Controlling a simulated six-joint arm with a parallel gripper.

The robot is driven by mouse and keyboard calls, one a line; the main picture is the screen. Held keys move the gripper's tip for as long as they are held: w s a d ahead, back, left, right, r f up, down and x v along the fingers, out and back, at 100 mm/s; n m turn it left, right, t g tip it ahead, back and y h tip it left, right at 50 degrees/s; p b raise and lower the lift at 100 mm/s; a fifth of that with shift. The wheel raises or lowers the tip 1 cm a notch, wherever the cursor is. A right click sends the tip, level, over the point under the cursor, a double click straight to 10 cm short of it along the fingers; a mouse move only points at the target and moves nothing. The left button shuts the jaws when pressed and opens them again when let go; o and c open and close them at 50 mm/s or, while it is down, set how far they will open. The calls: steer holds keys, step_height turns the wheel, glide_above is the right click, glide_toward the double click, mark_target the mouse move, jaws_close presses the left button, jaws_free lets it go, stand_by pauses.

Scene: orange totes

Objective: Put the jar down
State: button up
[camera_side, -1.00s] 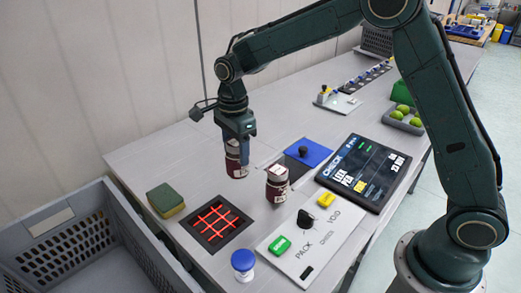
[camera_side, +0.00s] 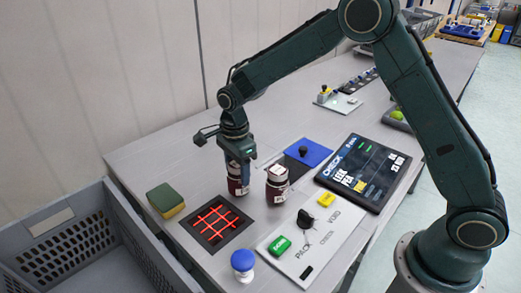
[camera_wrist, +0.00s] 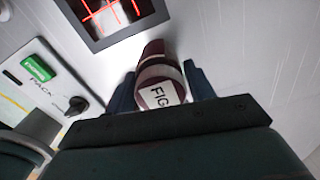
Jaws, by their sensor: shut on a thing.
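A dark red jar (camera_side: 234,186) with a pale label is between the fingers of my gripper (camera_side: 240,172). In the wrist view the jar (camera_wrist: 157,88) shows its pale lid, lettered "FIG", and my gripper (camera_wrist: 160,82) has a blue finger on each side of it. My gripper is shut on this jar. The jar looks upright and is at or just above the grey table; I cannot tell if its base touches. A second dark red jar (camera_side: 277,186) with a pale label stands just right of it, apart from it.
A black panel with a glowing red grid (camera_side: 216,222) lies in front of the held jar. Bare table lies left.

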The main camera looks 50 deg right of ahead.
steer(key=shift+f, duration=0.1)
steer(key=o, duration=1.2)
step_height(320, 180, up, 11)
steer(key=shift+r, duration=0.65)
